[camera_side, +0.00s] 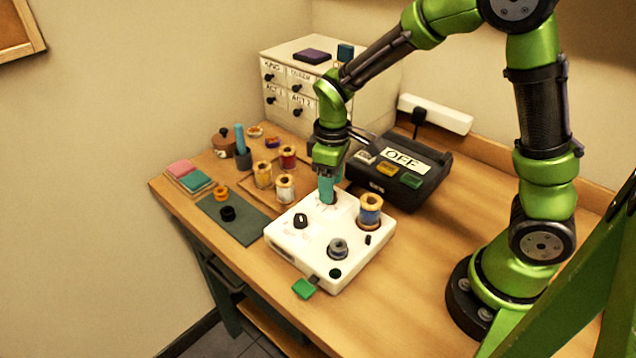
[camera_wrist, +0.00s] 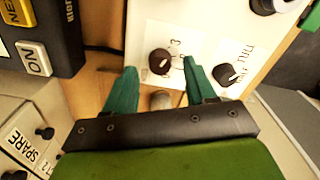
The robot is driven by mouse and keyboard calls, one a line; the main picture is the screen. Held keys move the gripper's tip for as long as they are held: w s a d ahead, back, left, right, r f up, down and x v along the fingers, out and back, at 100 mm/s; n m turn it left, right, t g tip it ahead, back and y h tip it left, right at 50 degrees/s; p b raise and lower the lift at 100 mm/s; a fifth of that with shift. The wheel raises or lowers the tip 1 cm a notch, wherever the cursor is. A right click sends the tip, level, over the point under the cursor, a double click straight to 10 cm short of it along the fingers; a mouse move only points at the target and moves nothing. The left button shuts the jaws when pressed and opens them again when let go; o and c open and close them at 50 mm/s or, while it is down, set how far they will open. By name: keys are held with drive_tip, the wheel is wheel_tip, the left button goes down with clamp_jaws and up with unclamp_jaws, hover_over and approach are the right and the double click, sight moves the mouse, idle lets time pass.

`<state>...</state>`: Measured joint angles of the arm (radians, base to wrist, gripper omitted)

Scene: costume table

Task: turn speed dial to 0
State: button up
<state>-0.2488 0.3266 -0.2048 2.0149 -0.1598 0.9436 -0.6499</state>
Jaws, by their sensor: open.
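The white control box (camera_side: 310,247) stands on the table. In the wrist view, a dark round dial (camera_wrist: 160,62) with a pale pointer line sits on its white panel (camera_wrist: 143,30), beside a printed 3; its other numbers are hard to read. My gripper (camera_wrist: 160,68) is open, with one green finger on each side of this dial; I cannot tell whether they touch it. A second dark dial (camera_wrist: 228,74), with an unclear label, lies to the right, outside the fingers. In the side view my gripper (camera_side: 326,192) is over the far part of the box and hides the first dial.
A thread spool (camera_side: 370,210) and a grey knob (camera_side: 337,247) stand on the box. A black switch box (camera_side: 400,180) with an OFF sign is behind it, right. Several spools, including a white one (camera_side: 285,188), stand left. A drawer cabinet (camera_side: 300,85) is at the back.

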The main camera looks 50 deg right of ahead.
drive_tip(key=shift+f, duration=1)
clamp_jaws()
